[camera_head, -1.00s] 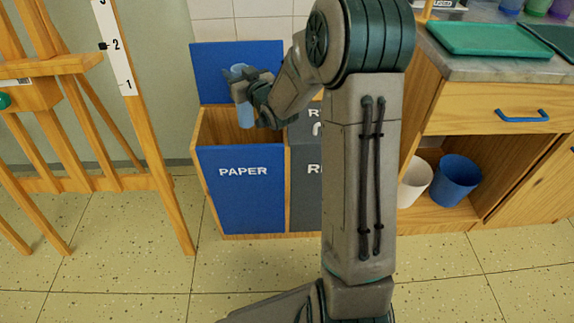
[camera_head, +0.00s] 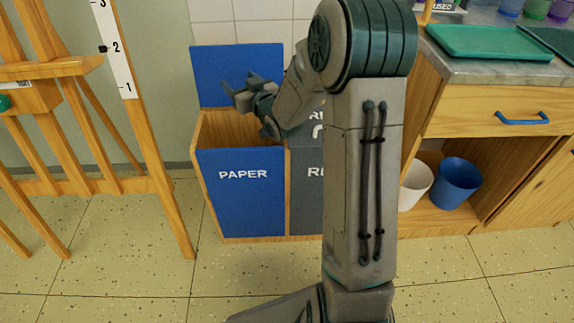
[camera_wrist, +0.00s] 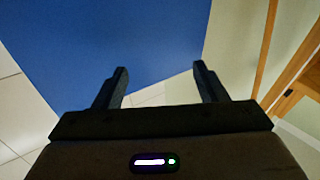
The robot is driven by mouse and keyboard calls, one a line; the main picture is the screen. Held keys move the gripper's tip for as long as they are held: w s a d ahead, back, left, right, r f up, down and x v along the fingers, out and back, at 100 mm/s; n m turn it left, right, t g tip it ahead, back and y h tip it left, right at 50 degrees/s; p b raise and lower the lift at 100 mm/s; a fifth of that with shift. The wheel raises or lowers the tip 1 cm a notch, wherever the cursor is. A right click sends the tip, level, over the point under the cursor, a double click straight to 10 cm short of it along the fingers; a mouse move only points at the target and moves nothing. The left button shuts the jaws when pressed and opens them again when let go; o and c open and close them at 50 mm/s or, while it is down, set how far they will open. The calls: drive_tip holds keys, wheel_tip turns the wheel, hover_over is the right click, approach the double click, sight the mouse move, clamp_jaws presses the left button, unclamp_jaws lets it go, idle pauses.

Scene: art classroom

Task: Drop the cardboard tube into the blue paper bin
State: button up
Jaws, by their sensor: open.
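The blue paper bin (camera_head: 240,205), marked PAPER, stands against the wall with its top open and its blue lid (camera_head: 215,72) raised behind it. My gripper (camera_head: 237,84) is above the bin's opening, open and empty. In the wrist view my gripper's fingers (camera_wrist: 160,80) are spread apart with nothing between them, and the blue lid (camera_wrist: 110,45) fills the upper middle. The cardboard tube shows in neither current view. The bin's floor is hidden behind its front panel.
A grey bin (camera_head: 306,190) adjoins the paper bin on the right, partly behind my arm. A wooden easel (camera_head: 150,150) stands to the left. A wooden cabinet (camera_head: 480,108) with green trays (camera_head: 487,40) is at the right. The floor in front is clear.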

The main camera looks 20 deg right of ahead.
drive_tip(key=p+v, duration=0.2)
drive_tip(key=v, duration=1)
drive_tip(key=shift+s, duration=0.2)
